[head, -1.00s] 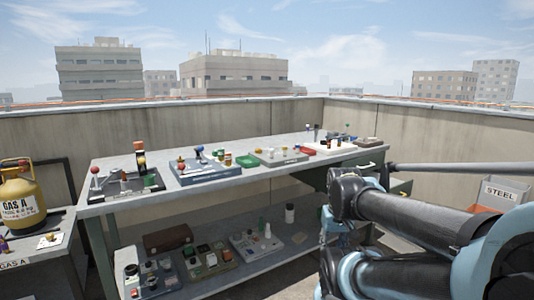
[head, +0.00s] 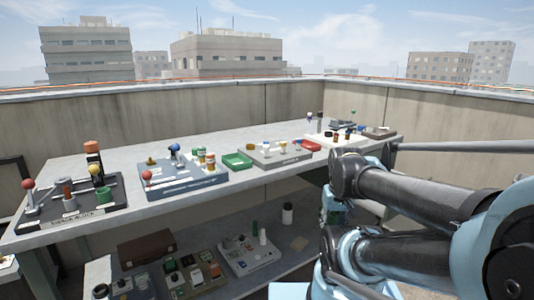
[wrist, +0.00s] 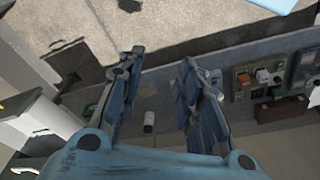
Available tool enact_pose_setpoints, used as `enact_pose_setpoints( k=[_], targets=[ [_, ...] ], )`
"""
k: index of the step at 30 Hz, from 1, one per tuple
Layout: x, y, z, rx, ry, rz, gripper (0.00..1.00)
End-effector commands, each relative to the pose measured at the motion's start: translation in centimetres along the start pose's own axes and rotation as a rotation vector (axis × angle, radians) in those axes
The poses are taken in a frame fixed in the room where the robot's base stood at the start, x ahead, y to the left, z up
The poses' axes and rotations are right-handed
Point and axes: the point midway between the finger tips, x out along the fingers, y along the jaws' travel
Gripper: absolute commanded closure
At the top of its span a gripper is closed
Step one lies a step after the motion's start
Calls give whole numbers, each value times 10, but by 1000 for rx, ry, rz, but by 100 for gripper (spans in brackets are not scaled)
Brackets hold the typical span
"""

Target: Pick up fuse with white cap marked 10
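Several small capped pieces stand on a grey tray (head: 262,160) in the middle of the upper bench in the head view. A small piece with a whitish cap (head: 265,147) is among them, but no marking can be read, so I cannot tell which is the fuse marked 10. My gripper (wrist: 159,62) shows in the wrist view with its two fingers spread wide and nothing between them. It points downward, away from the tray, with the lower shelf beyond it.
A blue-grey tray (head: 190,187) and a black tray (head: 112,212) stand left on the bench (head: 130,145). A green bin (head: 237,160) and a red dish (head: 307,145) flank the grey tray. The lower shelf holds more trays and a white bottle (head: 287,213).

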Motion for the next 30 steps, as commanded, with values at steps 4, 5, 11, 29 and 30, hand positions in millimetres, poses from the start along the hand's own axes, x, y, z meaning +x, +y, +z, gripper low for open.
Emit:
enact_pose_setpoints(
  k=[4,5,11,29,30],
  targets=[
    [0,0,0,0,0,0,67],
    [0,0,0,0,0,0,64],
    [-19,-2,-4,-40,7,-3,53],
    [-177,-56,-177,-622,-70,-47,53],
    [-186,-62,-189,-663,-75,-51,53]
  ],
)
